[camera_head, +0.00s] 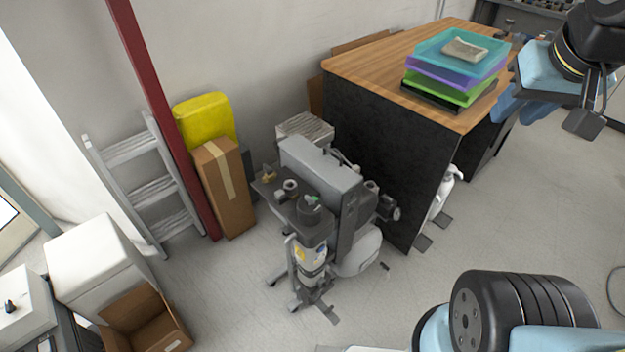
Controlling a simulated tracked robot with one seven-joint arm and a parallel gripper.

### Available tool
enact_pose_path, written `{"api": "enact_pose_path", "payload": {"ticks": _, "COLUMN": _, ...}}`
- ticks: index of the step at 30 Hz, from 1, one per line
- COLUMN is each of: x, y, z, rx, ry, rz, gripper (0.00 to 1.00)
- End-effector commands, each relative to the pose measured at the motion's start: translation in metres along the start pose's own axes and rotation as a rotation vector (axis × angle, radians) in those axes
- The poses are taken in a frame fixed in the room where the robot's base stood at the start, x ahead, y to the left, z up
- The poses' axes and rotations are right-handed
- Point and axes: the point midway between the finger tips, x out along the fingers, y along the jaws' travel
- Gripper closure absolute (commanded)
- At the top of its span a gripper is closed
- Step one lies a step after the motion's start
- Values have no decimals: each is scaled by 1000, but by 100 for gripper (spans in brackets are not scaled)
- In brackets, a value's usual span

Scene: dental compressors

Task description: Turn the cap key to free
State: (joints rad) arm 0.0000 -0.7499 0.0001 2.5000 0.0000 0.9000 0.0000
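The dental compressor (322,165) stands on the floor in the middle of the view, with a grey housing and a dark top plate. On the front cylinder sits a dark round cap (309,208) with a small green piece (312,199) on it, which looks like the key. The key's exact angle is too small to read. One dark finger pad shows clearly; the other finger cannot be made out, nor whether anything is held.
A wooden-topped desk (376,70) with stacked coloured trays (455,75) stands behind and right of the compressor. A cardboard box (224,187), yellow canister (203,120), red post (165,110) and ladder (140,150) stand left.

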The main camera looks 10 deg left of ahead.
Motion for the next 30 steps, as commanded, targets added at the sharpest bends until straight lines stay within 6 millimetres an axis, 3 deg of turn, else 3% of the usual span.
{"api": "enact_pose_path", "payload": {"ticks": 8, "x": 10, "y": -11, "z": -11, "rx": -50, "ry": -32, "rz": 16, "gripper": 65}}
{"api": "enact_pose_path", "payload": {"ticks": 21, "x": 89, "y": -100, "z": -52, "rx": -386, "ry": -210, "rz": 46, "gripper": 65}}
{"api": "enact_pose_path", "payload": {"ticks": 30, "x": 151, "y": -177, "z": -52, "rx": -627, "ry": -318, "rz": -14, "gripper": 65}}
